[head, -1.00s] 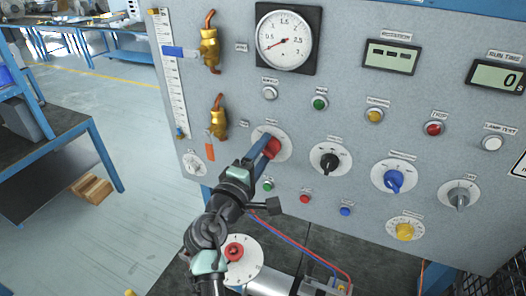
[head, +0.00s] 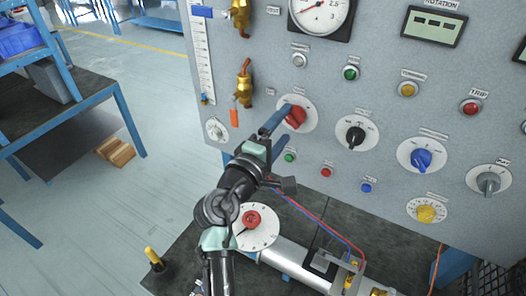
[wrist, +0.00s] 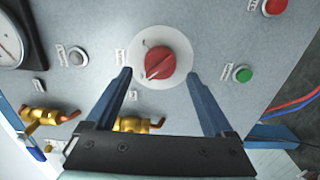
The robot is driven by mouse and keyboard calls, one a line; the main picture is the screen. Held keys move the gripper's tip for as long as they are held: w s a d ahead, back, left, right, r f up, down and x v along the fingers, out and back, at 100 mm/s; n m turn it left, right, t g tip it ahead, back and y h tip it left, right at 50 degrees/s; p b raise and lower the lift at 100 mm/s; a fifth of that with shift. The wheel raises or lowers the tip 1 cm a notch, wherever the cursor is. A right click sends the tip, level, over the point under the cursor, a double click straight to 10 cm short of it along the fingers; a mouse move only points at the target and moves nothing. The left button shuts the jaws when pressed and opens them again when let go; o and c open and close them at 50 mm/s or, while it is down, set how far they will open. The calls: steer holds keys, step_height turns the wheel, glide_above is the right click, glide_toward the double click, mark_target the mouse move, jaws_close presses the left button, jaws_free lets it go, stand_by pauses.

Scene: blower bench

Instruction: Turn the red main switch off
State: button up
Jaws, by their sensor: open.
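The red main switch (head: 295,116) is a red rotary knob on a round white plate, set in the grey panel (head: 330,80). In the wrist view the red knob (wrist: 168,62) lies ahead of my gripper, centred between the fingers, its grip bar slanting. My gripper (head: 279,130) is open, with two blue fingers (wrist: 160,85) spread wide on either side of the knob. In the wrist view the fingertips end near the plate's lower edge. I cannot tell whether they touch the plate. In the head view one finger partly covers the knob's left side.
A black knob (head: 356,134) and a blue knob (head: 422,159) sit to the right on the panel. Brass valves (head: 244,84) are at its left. Below, a bench carries a round dial with a red centre (head: 251,219) and a metal cylinder (head: 295,262).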

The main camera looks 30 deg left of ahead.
steer(key=s+b, duration=0.3)
steer(key=s, duration=0.7)
steer(key=shift+s+a, duration=0.15)
steer(key=shift+s, duration=0.05)
